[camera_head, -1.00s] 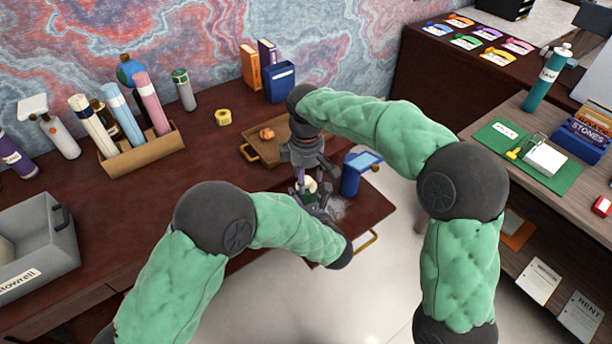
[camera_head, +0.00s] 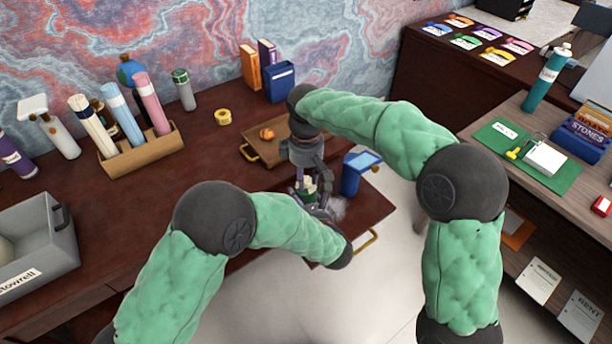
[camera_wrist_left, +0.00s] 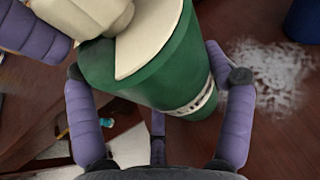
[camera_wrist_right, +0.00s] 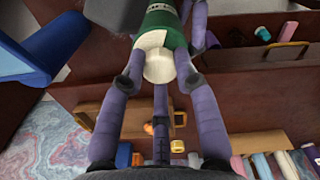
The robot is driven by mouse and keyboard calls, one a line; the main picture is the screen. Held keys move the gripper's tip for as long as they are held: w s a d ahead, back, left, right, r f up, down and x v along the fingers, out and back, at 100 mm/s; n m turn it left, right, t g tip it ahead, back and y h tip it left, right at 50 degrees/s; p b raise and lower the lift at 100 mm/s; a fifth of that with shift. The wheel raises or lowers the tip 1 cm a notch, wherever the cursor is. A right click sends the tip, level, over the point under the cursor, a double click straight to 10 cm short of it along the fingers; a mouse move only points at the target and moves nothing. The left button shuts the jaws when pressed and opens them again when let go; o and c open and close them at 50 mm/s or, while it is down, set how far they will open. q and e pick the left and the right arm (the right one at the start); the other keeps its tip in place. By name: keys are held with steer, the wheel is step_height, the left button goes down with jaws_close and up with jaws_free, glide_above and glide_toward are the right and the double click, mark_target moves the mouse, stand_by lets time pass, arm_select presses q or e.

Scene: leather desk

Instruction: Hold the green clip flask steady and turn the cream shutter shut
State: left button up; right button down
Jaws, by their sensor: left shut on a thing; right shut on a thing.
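The green clip flask (camera_wrist_left: 165,75) fills the upper middle of the left wrist view, with a white label band on its side. Its cream shutter (camera_wrist_left: 150,30) sits on its top. My left gripper (camera_wrist_left: 160,85) is shut around the flask's body. My right gripper (camera_wrist_right: 157,70) is shut on the cream shutter, which shows between its fingers in the right wrist view (camera_wrist_right: 158,66). In the head view both grippers meet at the flask (camera_head: 309,184), my right gripper (camera_head: 307,172) from above and my left gripper (camera_head: 318,208) from below. They hide most of it there.
A blue box-like holder (camera_head: 358,176) stands close to the right of the flask. A wooden tray (camera_head: 262,152) with an orange item lies behind. A whitish patch (camera_wrist_left: 268,80) marks the desk beside the flask. A wooden rack (camera_head: 150,150) with rolls stands at left.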

mark_target(306, 180)
steer(key=m, duration=0.4)
steer(key=shift+m, duration=2.1)
steer(key=c, duration=0.9)
jaws_free()
steer(key=shift+r, duration=0.1)
step_height(306, 180, up, 12)
